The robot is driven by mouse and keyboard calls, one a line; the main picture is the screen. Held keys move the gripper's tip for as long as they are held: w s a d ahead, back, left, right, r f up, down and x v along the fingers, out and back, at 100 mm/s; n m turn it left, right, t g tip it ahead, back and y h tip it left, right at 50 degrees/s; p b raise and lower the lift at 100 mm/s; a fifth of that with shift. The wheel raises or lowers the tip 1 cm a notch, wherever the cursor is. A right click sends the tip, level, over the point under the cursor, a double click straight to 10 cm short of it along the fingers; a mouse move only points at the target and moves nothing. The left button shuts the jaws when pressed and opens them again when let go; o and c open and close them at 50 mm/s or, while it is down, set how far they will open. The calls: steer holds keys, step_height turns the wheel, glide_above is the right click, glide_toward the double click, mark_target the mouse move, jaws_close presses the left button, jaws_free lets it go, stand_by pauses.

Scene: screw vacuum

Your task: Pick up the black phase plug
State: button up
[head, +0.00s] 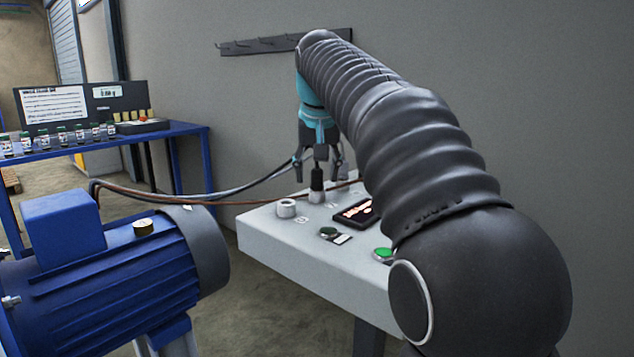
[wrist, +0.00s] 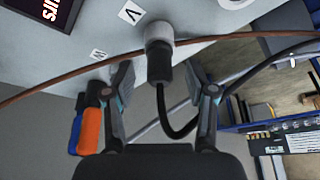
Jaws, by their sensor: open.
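The black phase plug (wrist: 159,66) sits in a white round socket (wrist: 157,30) beside the V label in the wrist view, with its black cable curving down and right. In the head view the plug (head: 317,178) stands upright in its socket (head: 317,196) on the grey test panel (head: 270,228). My gripper (head: 318,165) points down from above, with its fingers on either side of the plug. In the wrist view my gripper (wrist: 161,78) is open, and gaps show between both fingers and the plug.
An empty white socket (head: 287,208) is to the left on the panel. A brown cable (wrist: 60,83) crosses close to the plug. A blue motor (head: 100,262) stands at front left. A blue table (head: 190,130) with small bottles is behind it. A wall rack (head: 250,46) is at the back.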

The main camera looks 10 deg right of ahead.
jaws_close()
